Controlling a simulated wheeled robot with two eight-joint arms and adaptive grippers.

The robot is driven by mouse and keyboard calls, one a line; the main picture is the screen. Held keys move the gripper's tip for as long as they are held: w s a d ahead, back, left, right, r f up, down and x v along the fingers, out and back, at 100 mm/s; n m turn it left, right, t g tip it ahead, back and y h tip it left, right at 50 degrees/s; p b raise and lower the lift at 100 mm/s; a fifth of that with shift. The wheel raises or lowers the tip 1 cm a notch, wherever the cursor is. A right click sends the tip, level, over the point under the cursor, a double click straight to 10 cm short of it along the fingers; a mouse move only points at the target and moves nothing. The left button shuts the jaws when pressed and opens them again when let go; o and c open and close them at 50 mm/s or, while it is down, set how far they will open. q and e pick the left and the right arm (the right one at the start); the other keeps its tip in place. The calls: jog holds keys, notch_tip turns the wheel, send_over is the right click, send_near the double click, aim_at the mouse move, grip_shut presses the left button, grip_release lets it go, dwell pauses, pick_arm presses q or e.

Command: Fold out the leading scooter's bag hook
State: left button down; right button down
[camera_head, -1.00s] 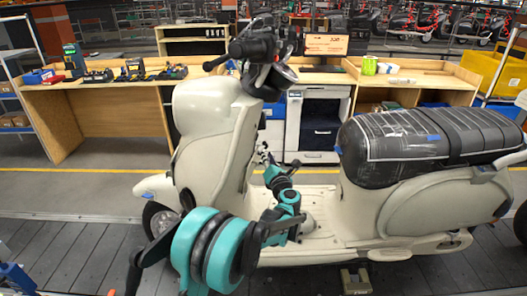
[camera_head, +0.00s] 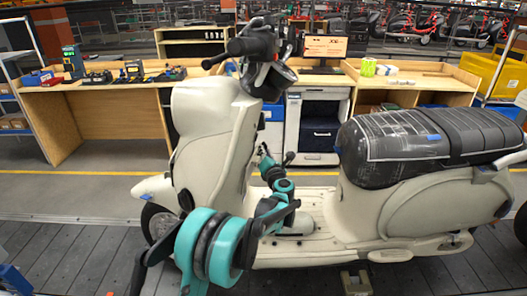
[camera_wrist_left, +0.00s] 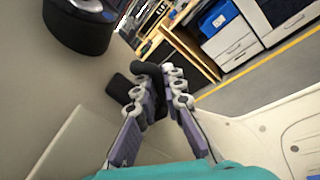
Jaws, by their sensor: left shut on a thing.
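The cream scooter (camera_head: 215,135) stands side-on, front to the left, with its pale front shield facing the footwell. My left arm reaches in from the lower left, and its gripper (camera_head: 268,162) is in the footwell beside the inner side of the shield. In the left wrist view the gripper (camera_wrist_left: 158,82) is shut around the black bag hook (camera_wrist_left: 150,69), whose rounded end shows beyond the fingertips. A dark base (camera_wrist_left: 121,88) shows left of the fingers against the shield. The fingers hide part of the hook, so its exact angle is unclear. My right gripper is out of view.
The handlebar (camera_head: 255,45) overhangs the gripper from above. The black seat (camera_head: 425,143) bounds the footwell on the right, and the floorboard (camera_head: 318,205) lies below. A wooden workbench (camera_head: 110,88) stands behind, across the yellow floor line. The grey slat conveyor (camera_head: 85,250) runs underneath.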

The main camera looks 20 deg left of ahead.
pick_arm(q)
jog(key=shift+f, duration=0.1)
jog(key=f+m+t+b, duration=0.1)
jog(key=m, duration=0.3)
jog(key=m+t+b, duration=0.1)
jog(key=m, duration=0.3)
jog(key=d+f+m+t+b, duration=0.1)
jog(key=m, duration=0.3)
jog(key=shift+w+d+f+h, duration=0.1)
jog(key=shift+w+f+h, duration=0.05)
jog(key=shift+f+h, duration=0.2)
dwell(0.4)
jog(key=c, duration=1.9)
grip_release()
jog(key=v, duration=1.2)
